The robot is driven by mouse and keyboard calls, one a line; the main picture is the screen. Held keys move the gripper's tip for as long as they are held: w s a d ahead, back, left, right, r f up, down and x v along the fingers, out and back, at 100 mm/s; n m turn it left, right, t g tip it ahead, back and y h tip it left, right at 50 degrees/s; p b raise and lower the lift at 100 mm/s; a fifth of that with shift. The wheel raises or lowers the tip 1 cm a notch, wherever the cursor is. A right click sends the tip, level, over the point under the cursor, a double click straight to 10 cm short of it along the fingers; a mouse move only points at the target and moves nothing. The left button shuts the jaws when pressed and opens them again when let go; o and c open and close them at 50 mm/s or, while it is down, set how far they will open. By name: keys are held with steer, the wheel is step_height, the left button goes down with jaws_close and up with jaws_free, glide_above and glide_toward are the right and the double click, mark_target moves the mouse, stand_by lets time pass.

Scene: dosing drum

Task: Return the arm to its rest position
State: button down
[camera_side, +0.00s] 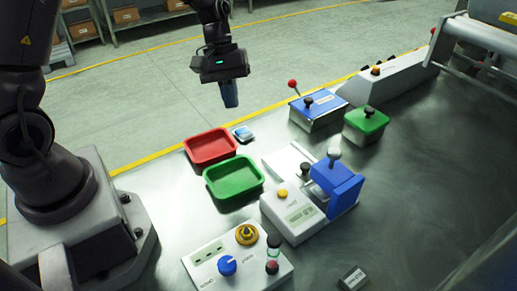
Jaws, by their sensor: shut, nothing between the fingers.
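My gripper (230,95) hangs at the top middle of the view, fingers pointing down. It is shut and empty. It is in the air above the far edge of the metal table (180,225), behind the red tray (210,147) and the small blue and white item. My arm's base stands at the left.
A green tray (233,178), a scale with a blue holder (338,185), a control box (238,262), a blue box with a red-tipped lever (317,109) and a green lidded box (366,122) stand on the table. A small blue and white item (243,133) lies behind the trays. Shelves stand far back.

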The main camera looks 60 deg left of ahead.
steer(key=s+d+r+m+t+y, duration=0.1)
steer(key=s+r+m+t+y, duration=0.1)
steer(key=s+r+m, duration=0.3)
steer(key=s+d+r+m+t+y, duration=0.2)
steer(key=s+r+m+t, duration=0.2)
steer(key=s+r, duration=0.7)
steer(key=shift+d+r+m+y, duration=0.3)
steer(key=shift+r+m, duration=0.15)
steer(key=shift+m, duration=0.25)
